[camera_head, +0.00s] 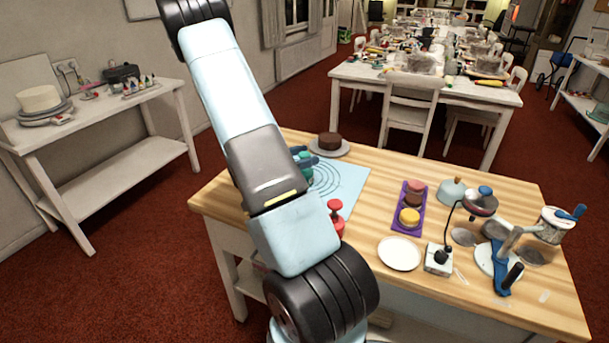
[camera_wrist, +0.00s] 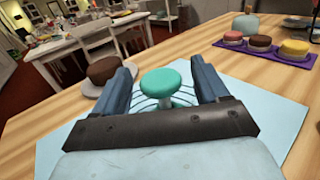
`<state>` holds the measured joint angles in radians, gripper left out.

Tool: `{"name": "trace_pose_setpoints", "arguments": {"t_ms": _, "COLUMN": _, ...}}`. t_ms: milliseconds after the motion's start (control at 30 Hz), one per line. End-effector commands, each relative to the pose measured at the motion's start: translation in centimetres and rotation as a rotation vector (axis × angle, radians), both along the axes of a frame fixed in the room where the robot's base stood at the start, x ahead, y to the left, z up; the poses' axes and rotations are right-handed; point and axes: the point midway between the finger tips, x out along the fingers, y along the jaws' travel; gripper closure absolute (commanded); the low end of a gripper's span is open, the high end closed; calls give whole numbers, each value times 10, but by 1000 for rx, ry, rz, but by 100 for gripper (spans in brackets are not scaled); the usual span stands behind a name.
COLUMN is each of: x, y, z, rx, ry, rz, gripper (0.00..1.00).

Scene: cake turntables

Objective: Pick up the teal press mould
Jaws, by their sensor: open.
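The teal press mould (camera_wrist: 161,82) has a round knob top on a pale stem above a wider teal base. In the wrist view it stands upright on the light blue mat (camera_wrist: 277,108), between the fingers of my gripper (camera_wrist: 163,84). The fingers are apart on either side of it, with a gap showing at each side. In the head view only a small teal part of the mould (camera_head: 306,172) shows beside my arm, which hides much of it, and the mat (camera_head: 352,180) lies under it.
A red press (camera_head: 336,214) stands near the mat's front. A brown cake (camera_head: 330,141) on a plate is behind. A purple tray (camera_head: 421,191) with small cakes, a white plate (camera_head: 400,253) and a blue-handled machine (camera_head: 500,257) are to the right.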

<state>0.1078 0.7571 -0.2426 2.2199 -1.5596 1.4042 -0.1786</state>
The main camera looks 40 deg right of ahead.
Motion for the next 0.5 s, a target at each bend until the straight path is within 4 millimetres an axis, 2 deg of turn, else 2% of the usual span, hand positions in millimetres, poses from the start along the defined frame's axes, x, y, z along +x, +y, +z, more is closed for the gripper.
{"name": "trace_pose_setpoints", "arguments": {"t_ms": 133, "x": -4, "y": -13, "z": 0, "rx": 0, "ry": 0, "rz": -1, "gripper": 26}}
{"name": "trace_pose_setpoints", "arguments": {"t_ms": 400, "x": -4, "y": -15, "z": 0, "rx": 0, "ry": 0, "rz": 1, "gripper": 26}}
{"name": "trace_pose_setpoints", "arguments": {"t_ms": 500, "x": -4, "y": -15, "z": 0, "rx": 0, "ry": 0, "rz": 1, "gripper": 35}}
